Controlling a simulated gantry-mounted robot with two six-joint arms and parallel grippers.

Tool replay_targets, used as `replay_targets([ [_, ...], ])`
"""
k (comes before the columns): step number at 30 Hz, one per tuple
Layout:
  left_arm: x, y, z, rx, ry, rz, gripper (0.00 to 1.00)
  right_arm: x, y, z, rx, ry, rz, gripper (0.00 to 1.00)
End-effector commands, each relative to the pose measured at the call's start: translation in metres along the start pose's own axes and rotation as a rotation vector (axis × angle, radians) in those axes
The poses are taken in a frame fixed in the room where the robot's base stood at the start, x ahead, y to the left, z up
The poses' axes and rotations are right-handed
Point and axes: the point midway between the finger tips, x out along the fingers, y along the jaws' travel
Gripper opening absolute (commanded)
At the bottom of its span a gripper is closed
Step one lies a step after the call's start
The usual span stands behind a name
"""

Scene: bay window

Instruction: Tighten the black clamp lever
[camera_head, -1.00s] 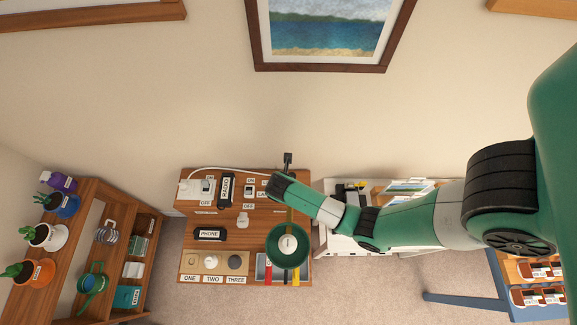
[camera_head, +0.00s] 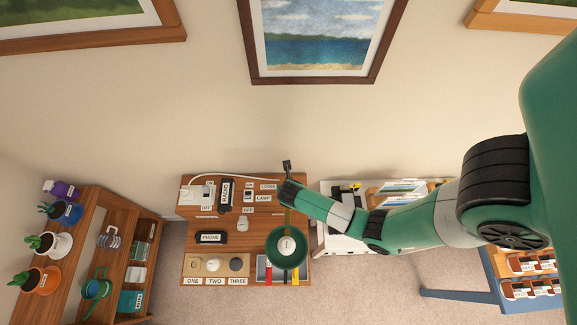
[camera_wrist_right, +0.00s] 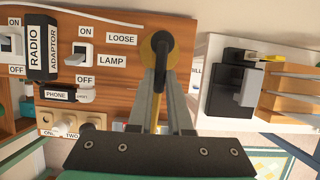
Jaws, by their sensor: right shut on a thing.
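The black clamp lever (camera_wrist_right: 161,44) shows in the right wrist view, in front of a round brass-coloured disc (camera_wrist_right: 148,48) at the right edge of a wooden panel, beside a LOOSE label (camera_wrist_right: 121,39). The fingers of my right gripper (camera_wrist_right: 163,75) are shut on the lever. In the head view, my right gripper (camera_head: 287,181) is at the board's upper right corner, and a black part (camera_head: 287,167) sticks up just beyond it. My wrist hides much of the clamp there. My left gripper is not in view.
The wooden board (camera_head: 258,222) carries switches, a radio adaptor (camera_wrist_right: 40,47), a phone holder (camera_head: 211,237) and tools in a grey tray (camera_head: 262,261). A plant shelf (camera_head: 116,222) stands left. A white unit (camera_wrist_right: 208,61) stands close on the right.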

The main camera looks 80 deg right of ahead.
Motion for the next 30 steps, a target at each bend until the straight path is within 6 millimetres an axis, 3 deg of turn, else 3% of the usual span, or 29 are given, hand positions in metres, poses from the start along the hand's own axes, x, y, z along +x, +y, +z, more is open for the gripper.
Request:
replay_targets([
  [1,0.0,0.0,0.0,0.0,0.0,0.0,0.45,0.0,0.0,0.001,-0.001,-0.002,0.0,0.0],
  [2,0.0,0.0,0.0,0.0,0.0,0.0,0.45,0.0,0.0,0.001,-0.001,-0.002,0.0,0.19],
  [7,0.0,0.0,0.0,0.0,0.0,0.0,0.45,0.0,0.0,0.001,-0.001,-0.002,0.0,0.47],
  [15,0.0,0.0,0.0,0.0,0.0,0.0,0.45,-0.001,0.0,0.0,0.0,-0.001,0.0,0.47],
  [19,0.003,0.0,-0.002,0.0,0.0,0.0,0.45,-0.011,0.001,0.001,-0.001,-0.002,0.001,0.47],
  [30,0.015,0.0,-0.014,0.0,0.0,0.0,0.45,-0.093,0.001,0.001,-0.002,-0.002,0.004,0.47],
])
